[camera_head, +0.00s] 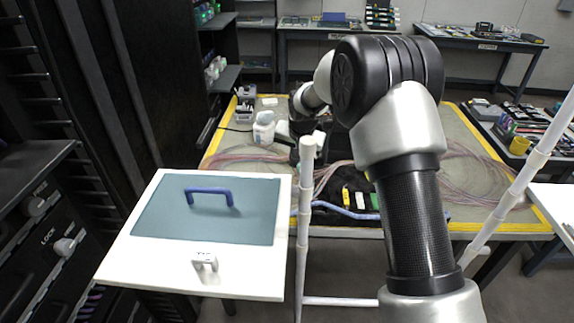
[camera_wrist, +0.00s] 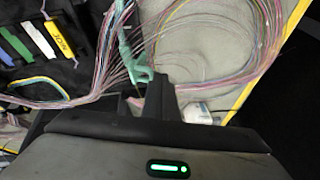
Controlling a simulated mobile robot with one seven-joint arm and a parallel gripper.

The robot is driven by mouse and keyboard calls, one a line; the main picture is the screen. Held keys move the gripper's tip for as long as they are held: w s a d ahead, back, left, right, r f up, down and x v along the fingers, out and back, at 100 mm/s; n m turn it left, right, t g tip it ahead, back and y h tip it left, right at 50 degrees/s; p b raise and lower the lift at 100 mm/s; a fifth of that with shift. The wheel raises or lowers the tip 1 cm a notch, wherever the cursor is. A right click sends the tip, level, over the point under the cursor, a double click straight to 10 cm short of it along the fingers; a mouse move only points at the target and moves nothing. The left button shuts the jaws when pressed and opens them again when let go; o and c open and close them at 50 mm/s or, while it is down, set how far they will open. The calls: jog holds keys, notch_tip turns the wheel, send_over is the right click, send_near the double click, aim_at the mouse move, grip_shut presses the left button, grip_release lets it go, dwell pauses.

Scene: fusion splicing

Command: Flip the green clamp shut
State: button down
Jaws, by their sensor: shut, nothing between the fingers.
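The green clamp (camera_wrist: 137,70) shows in the wrist view at the upper middle, pale teal, with a bundle of thin coloured fibres running beside it. Its narrow part reaches up toward the top edge. I cannot tell clearly whether it is open or shut. My gripper (camera_wrist: 159,88) is shut and empty, its dark fingers just below and right of the clamp's lower end. They overlap or nearly meet it in the picture; I cannot tell whether they touch. In the head view I cannot make out the clamp, and my arm hides part of the work area.
In the wrist view, a black organizer (camera_wrist: 85,60) holds coloured strips at upper left. Looped fibres lie on the grey mat at right. In the head view, a white bottle (camera_head: 264,128) stands on the yellow-edged table (camera_head: 215,140). A white board with a blue handle (camera_head: 209,193) is front left.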

aim_at(299, 165)
jog(key=shift+d+f+y+b, duration=0.2)
jog(key=shift+d+y+b, duration=0.55)
jog(key=shift+d+y, duration=0.25)
jog(key=d+m+y+b, duration=0.1)
jog(key=d+y+b, duration=0.1)
jog(key=b, duration=0.1)
jog(key=shift+d+f, duration=0.1)
jog(key=shift+f, duration=0.1)
jog(key=shift+a+r+p, duration=0.35)
jog(key=shift+r, duration=0.05)
jog(key=shift+d+r, duration=0.1)
jog(key=shift+r, duration=0.05)
jog(key=shift+r+p, duration=0.45)
jog(key=shift+r, duration=0.2)
